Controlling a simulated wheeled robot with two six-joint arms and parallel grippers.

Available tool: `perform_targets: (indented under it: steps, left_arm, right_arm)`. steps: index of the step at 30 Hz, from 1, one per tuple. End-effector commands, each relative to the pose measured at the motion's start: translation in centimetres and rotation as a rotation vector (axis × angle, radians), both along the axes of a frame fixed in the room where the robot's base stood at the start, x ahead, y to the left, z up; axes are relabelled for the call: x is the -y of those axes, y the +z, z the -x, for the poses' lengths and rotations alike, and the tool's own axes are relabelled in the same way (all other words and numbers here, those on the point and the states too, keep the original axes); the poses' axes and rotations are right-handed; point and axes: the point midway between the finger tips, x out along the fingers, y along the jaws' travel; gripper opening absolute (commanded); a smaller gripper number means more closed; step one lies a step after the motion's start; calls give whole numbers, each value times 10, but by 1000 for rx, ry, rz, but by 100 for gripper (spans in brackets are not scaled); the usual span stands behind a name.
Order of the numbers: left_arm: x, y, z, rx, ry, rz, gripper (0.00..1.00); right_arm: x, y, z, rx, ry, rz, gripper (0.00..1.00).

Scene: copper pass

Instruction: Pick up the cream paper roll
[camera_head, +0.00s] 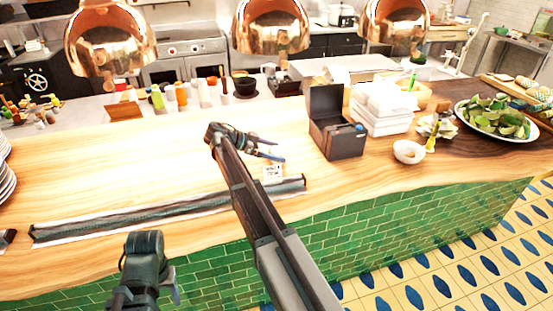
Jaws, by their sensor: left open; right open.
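I cannot make out a cream paper roll for certain. A small pale piece with dark marks (272,171) lies on the wooden counter just below my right gripper. My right gripper (276,151) is open and empty over the counter, its fingers pointing right toward the dark box. The dark box (343,142) has its lid raised, and its inside is hidden from here. My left gripper (168,285) is low at the left, in front of the counter edge, open; its fingers show only in part.
A long dark strip on white backing (130,215) lies along the front of the counter (110,160). White stacked containers (383,110), a small white bowl (408,152) and a plate of greens (497,120) stand right. Copper lamps (272,27) hang above. The left counter middle is clear.

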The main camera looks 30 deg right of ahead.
Motion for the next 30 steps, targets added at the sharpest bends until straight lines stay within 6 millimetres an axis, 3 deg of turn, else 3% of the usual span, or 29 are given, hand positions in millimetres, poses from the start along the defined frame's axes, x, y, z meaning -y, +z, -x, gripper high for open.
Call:
perform_targets:
  steps: [8, 23, 30]
  left_arm:
    - [0, -5, 0, 0, 0, 0, 60]
    - [0, -5, 0, 0, 0, 0, 60]
    - [0, -4, 0, 0, 0, 0, 60]
  right_arm:
    - [8, -5, 2, 0, 1, 0, 100]
    - [8, -5, 2, 0, 1, 0, 14]
    - [8, -4, 2, 0, 1, 0, 13]
